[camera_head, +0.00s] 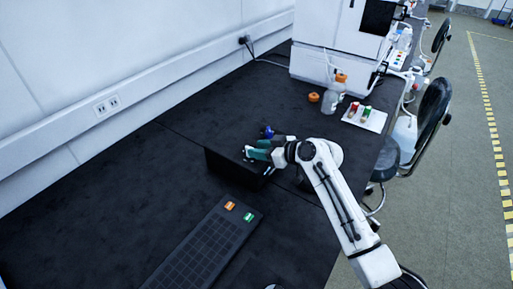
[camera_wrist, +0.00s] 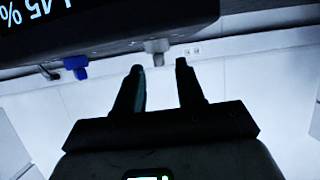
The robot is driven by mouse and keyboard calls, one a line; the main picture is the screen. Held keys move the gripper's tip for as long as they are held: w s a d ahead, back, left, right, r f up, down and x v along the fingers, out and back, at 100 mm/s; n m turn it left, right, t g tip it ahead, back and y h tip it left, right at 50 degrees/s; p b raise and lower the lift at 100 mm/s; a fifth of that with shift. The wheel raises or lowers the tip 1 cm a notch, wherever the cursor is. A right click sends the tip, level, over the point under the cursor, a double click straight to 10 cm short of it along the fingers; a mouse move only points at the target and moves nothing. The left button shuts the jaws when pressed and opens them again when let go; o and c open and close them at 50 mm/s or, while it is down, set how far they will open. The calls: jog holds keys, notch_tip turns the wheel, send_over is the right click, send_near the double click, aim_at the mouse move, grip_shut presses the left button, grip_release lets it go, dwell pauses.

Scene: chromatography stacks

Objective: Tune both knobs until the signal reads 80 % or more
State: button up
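A blue knob (camera_wrist: 76,68) sticks out of the box, also seen in the head view (camera_head: 266,131). A grey-white knob (camera_wrist: 156,46) is to its right in the wrist view. My gripper (camera_wrist: 158,66) is open, its fingers apart, with the grey-white knob just beyond and between the fingertips in the picture. I see no contact.
A keyboard (camera_head: 200,250) with an orange and a green key lies on the near bench. A bottle (camera_head: 333,95), an orange cap (camera_head: 313,97) and a white tray (camera_head: 364,117) stand farther back, before a white instrument (camera_head: 335,40). The bench left of the box is clear.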

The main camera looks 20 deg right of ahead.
jog(key=shift+x, duration=0.8)
jog(key=c, duration=0.7)
jog(key=shift+s+h+p, duration=0.1)
jog(key=shift+h+p, duration=0.2)
jog(key=shift+p, duration=0.05)
